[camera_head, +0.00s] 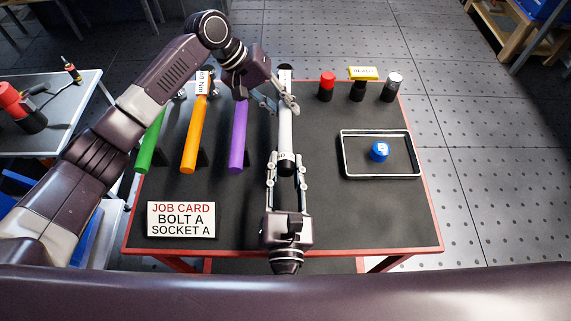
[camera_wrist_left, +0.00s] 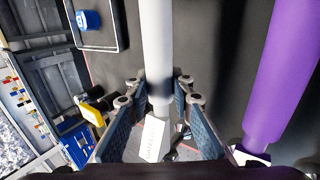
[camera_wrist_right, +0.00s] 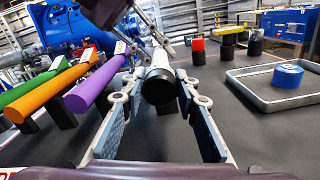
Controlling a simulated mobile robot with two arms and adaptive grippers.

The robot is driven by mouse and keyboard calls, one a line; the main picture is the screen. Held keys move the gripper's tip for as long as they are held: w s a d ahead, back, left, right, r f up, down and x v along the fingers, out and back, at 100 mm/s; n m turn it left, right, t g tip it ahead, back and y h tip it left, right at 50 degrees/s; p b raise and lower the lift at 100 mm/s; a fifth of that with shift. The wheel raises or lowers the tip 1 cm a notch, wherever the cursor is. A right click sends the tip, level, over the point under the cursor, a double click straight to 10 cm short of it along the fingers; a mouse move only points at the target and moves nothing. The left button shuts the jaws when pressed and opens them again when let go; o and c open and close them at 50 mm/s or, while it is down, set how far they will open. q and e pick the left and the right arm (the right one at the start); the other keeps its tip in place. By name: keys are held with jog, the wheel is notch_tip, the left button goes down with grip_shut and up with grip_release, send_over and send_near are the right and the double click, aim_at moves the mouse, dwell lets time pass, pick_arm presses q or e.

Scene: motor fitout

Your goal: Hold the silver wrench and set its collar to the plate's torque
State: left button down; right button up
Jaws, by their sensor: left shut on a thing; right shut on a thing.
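The silver wrench (camera_head: 286,120) lies lengthwise mid-table, its black-ended handle toward me. My left gripper (camera_head: 283,104) is shut on its far part, near a small white tag (camera_wrist_left: 154,139) in the left wrist view. My right gripper (camera_head: 287,163) is at the near black end (camera_wrist_right: 159,86), a finger on each side, shut on the collar end. The collar's marks are too small to read.
Green (camera_head: 150,142), orange (camera_head: 194,135) and purple (camera_head: 238,136) wrenches lie left of the silver one. A job card (camera_head: 181,219) reads BOLT A, SOCKET A. At right, a tray (camera_head: 345,160) holds a blue socket (camera_head: 379,151); several capped posts (camera_head: 327,87) stand behind.

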pick_arm(q)
jog(key=shift+r, duration=0.1)
pick_arm(e)
jog(key=shift+c, duration=1.1)
jog(key=shift+m, duration=3.1)
jog(key=o, duration=1.1)
jog(key=shift+o, duration=0.2)
jog(key=shift+s, duration=0.15)
jog(key=s, duration=1.1)
jog(key=shift+s, duration=0.4)
